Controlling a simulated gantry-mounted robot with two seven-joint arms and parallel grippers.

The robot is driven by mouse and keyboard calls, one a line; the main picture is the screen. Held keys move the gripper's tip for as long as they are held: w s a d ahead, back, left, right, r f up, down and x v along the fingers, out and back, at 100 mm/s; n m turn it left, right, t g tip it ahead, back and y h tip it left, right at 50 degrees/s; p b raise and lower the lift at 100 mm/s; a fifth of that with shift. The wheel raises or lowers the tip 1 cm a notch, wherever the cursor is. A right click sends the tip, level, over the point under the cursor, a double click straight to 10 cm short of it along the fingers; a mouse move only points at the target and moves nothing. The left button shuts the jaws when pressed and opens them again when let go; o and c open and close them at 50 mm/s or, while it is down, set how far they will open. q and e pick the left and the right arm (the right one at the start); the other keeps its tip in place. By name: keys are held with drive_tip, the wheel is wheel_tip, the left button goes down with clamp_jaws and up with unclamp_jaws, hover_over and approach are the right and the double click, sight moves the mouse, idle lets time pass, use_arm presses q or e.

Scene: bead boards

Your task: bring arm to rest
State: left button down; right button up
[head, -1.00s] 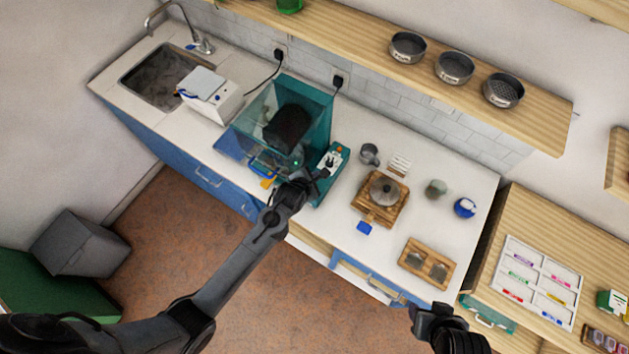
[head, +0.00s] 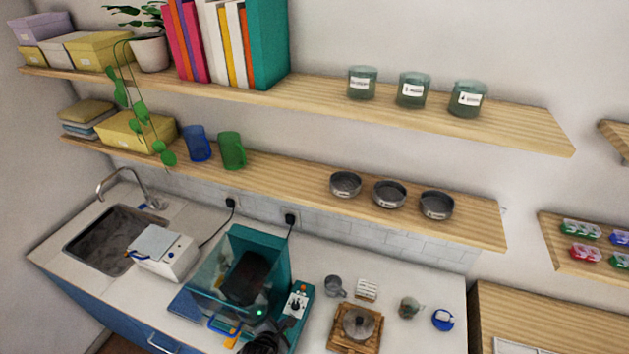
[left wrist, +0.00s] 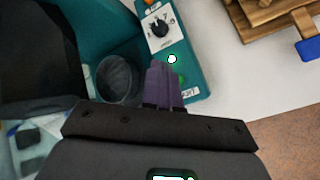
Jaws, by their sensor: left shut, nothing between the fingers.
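My left gripper (head: 265,342) shows at the bottom edge of the head view, at the front of a teal machine (head: 275,250) with clear walls and a dark drum (head: 247,277) inside. In the left wrist view its purplish fingers (left wrist: 163,82) are together and empty. They are over or close beside the machine's control panel (left wrist: 158,28), which carries a dark knob and a green button partly hidden by the fingers. I cannot tell whether they touch it. Most of the left arm is out of the head view. My right gripper is not in view.
On the counter (head: 395,335) right of the machine stand a grey mug (head: 334,286), a pot (head: 357,323) on a wooden stand, a greenish cup (head: 409,307) and a blue-white item (head: 443,319). A white device (head: 162,252) stands by the sink (head: 112,240). Shelves hang above.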

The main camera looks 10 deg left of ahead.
use_arm(q)
drive_tip(key=s+a+f+m+g, duration=0.1)
drive_tip(key=s+a+f, duration=0.1)
drive_tip(key=s, duration=0.5)
drive_tip(key=s+a+f+m+g, duration=0.1)
drive_tip(key=s, duration=0.7)
drive_tip(key=s+a+r+m+g, duration=0.1)
drive_tip(key=s+r+m, duration=0.5)
drive_tip(key=m, duration=0.7)
drive_tip(key=s+a+r+m+g, duration=0.1)
drive_tip(key=s+r+m+g, duration=0.1)
drive_tip(key=s+r+m, duration=0.4)
wheel_tip(320, 180, up, 4)
drive_tip(key=m, duration=0.7)
drive_tip(key=shift+a+y, duration=0.3)
idle(1.8)
